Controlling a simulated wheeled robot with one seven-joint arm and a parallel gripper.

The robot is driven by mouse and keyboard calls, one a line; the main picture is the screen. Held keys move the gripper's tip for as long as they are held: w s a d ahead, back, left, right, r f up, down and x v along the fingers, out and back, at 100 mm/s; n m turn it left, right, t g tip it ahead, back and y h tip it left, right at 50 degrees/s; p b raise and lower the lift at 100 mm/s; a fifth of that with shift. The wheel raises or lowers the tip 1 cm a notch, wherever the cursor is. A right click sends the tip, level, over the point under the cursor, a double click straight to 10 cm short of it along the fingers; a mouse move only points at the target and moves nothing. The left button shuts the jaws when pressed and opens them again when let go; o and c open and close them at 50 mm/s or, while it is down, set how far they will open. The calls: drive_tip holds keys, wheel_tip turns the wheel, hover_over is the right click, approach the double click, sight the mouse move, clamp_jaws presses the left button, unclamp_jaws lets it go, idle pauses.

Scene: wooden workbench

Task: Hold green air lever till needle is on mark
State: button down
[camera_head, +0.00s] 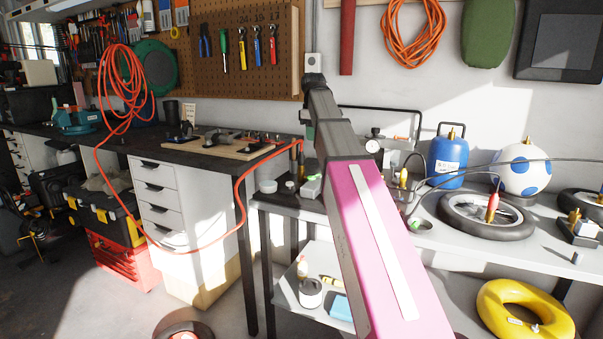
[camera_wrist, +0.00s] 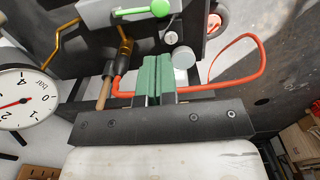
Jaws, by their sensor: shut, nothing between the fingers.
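A white round gauge (camera_wrist: 35,112) marked "bar" is at the left edge, upside down and partly cut off. Its red needle lies near the dial's middle; I cannot make out a target mark.
In the head view, a blue tank (camera_head: 447,162) and a wheel (camera_head: 487,216) are on the bench at the right.

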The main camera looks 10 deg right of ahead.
sight(311, 177)
drive_tip(key=shift+a+f, duration=0.1)
drive_tip(key=shift+f, duration=0.05)
wheel_tip(311, 177, down, 14)
drive_tip(key=shift+r, duration=0.1)
idle(0.7)
